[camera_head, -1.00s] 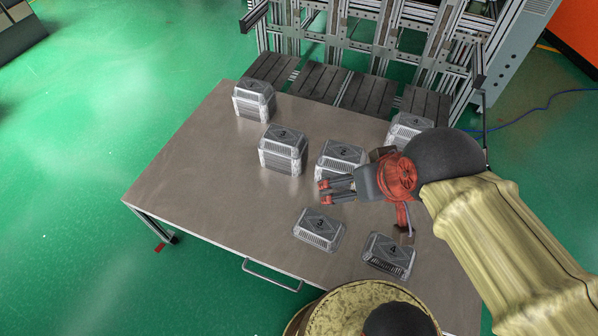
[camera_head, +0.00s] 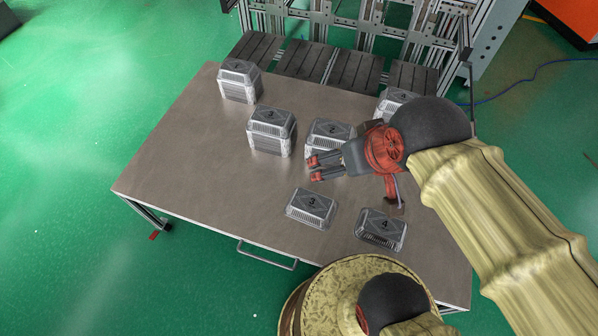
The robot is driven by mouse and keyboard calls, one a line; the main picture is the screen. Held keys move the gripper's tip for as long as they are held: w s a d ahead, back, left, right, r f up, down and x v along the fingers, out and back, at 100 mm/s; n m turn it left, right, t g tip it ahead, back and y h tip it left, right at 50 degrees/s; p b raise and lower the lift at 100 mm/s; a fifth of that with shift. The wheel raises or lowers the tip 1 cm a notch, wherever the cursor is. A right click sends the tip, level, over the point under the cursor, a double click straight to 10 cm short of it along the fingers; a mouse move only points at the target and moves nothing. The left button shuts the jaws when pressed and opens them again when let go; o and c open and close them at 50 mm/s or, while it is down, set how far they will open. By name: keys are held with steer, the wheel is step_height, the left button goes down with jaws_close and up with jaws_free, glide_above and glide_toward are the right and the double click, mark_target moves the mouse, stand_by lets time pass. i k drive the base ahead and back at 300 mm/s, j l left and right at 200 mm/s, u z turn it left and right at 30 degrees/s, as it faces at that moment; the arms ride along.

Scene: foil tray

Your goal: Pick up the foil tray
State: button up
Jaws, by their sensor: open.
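Several silver foil trays stand on the brown table. One numbered 3 (camera_head: 311,208) sits near the front, and one numbered 4 (camera_head: 381,231) is to its right. A taller one or stack (camera_head: 271,132) is at the middle left, another (camera_head: 240,81) at the far left corner. One numbered 2 (camera_head: 328,135) is partly hidden by my gripper, and one at the back right (camera_head: 393,102) is partly hidden by my arm. My gripper (camera_head: 312,168) is open and empty, its red-tipped fingers pointing left, over the table between the numbered 2 and 3 trays. Which tray is meant cannot be told.
The table (camera_head: 190,150) has free room on its left side and front left. A metal handle (camera_head: 266,255) juts from its front edge. A metal frame rack (camera_head: 350,40) with dark slatted boards stands behind the table.

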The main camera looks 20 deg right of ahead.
mark_target(316, 211)
steer(key=k+u, duration=0.15)
steer(key=u, duration=0.2)
steer(key=k+u, duration=0.2)
steer(key=u, duration=0.2)
steer(key=k+j+u, duration=0.1)
steer(key=u, duration=0.25)
